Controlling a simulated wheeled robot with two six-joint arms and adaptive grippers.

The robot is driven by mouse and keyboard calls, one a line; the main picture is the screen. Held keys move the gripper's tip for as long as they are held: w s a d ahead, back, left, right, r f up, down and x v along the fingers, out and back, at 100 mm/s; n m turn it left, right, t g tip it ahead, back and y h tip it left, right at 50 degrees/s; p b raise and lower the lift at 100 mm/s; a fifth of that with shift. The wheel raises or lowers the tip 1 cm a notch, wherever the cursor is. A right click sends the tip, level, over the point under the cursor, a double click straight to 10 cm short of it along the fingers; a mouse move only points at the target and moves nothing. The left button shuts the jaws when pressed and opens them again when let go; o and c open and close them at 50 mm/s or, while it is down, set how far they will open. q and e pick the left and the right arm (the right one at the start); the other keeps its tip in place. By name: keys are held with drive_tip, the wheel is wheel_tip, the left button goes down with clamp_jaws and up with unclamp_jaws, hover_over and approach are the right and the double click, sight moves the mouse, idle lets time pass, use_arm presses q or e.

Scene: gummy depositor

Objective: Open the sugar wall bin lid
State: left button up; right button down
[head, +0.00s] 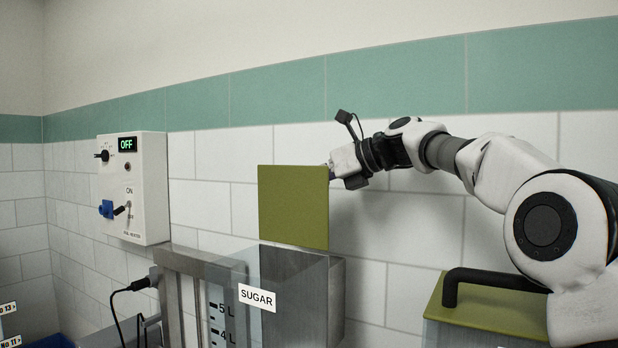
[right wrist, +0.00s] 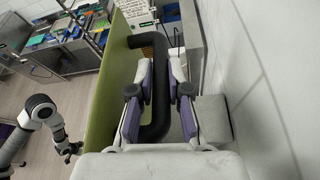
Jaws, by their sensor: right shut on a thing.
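The sugar wall bin (head: 336,300) is a grey metal bin with a SUGAR label and a clear front. Its olive-green lid (head: 293,207) stands upright above the bin, and the top looks open. My right gripper (head: 334,174) is behind the lid, its fingertips hidden in the head view. In the right wrist view, my right gripper (right wrist: 158,92) is shut on the lid's black handle (right wrist: 161,113), beside the green lid (right wrist: 101,100). My left gripper (right wrist: 70,152) shows small and low at left in the right wrist view; its jaws are unclear.
A second bin with a flat olive lid (head: 500,318) and black handle (head: 490,278) is at right, below my right arm. A white control box (head: 134,188) reading OFF hangs on the tiled wall at left. Shelving (right wrist: 115,20) and open floor show in the right wrist view.

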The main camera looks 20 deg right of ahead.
drive_tip(key=shift+a+f, duration=0.15)
drive_tip(key=shift+f, duration=0.35)
drive_tip(key=c, duration=1.4)
unclamp_jaws()
drive_tip(key=shift+a+r, duration=0.1)
drive_tip(key=shift+a, duration=0.05)
drive_tip(key=shift+w, duration=0.1)
